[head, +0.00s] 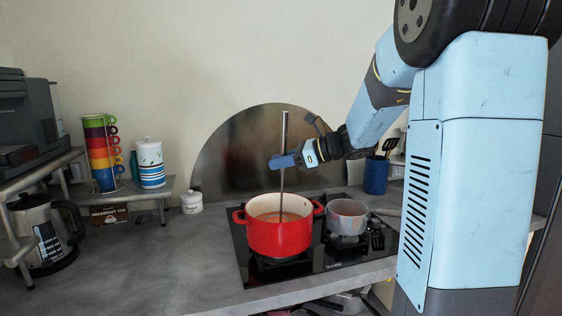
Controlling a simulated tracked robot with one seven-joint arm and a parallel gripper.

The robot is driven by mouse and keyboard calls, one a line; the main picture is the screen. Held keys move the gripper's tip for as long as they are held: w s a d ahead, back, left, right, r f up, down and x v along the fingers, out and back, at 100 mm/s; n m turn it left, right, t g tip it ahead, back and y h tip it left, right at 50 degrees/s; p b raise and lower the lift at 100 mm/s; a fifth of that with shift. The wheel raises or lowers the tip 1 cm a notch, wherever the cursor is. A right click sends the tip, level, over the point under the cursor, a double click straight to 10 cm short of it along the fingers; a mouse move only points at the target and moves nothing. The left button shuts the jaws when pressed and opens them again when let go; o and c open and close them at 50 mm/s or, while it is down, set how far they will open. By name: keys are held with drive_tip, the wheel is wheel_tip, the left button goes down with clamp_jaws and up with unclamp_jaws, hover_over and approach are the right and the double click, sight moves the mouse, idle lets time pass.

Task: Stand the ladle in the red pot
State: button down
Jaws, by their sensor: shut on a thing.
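The red pot (277,236) stands on the black hob, open at the top, with brownish contents inside. The ladle (283,135) is a long, thin metal rod held nearly upright. Its lower end goes down inside the red pot, and its bowl is hidden there. My gripper (283,161) is above the pot, reaching in from the right, and is shut on the ladle's handle partway up. I cannot tell whether the ladle touches the pot's bottom.
A grey saucepan (347,219) stands on the black hob (312,272) right of the red pot. A blue utensil holder (375,176) is behind it. A small white jar (191,203) and a shelf with stacked cups (104,150) are left. The grey counter (150,270) at front left is clear.

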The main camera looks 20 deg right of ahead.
drive_tip(key=c, duration=0.9)
unclamp_jaws()
drive_tip(key=v, duration=1.3)
drive_tip(key=shift+s+d, duration=0.2)
drive_tip(key=shift+d, duration=0.1)
